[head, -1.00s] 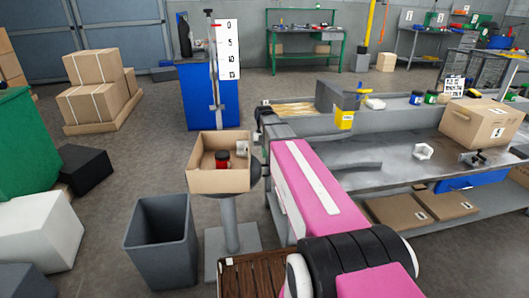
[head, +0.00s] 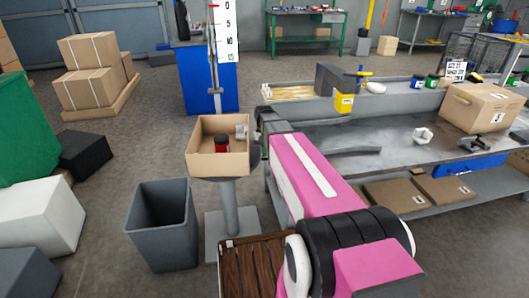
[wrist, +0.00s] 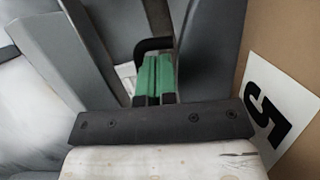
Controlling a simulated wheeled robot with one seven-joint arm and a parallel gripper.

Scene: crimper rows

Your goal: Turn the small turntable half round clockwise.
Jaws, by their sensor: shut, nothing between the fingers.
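The small turntable shows as a grey round top on a grey post (head: 230,205), mostly hidden under an open cardboard box (head: 218,163). In the box are a dark-lidded red jar (head: 221,143) and a small pale object (head: 241,132). My gripper is largely hidden at the far end of my pink arm, close by the box's right side. In the wrist view my gripper (wrist: 154,75) is shut, its green fingers together and empty. A black hook-shaped part (wrist: 152,44) shows just beyond them. A cardboard face marked 5 (wrist: 277,112) is at right. I cannot tell whether anything touches.
A grey bin (head: 162,225) stands left of the post, and a brown slatted crate (head: 252,268) is in front. A grey workbench (head: 400,140) with a carton (head: 482,107) and tools is at right.

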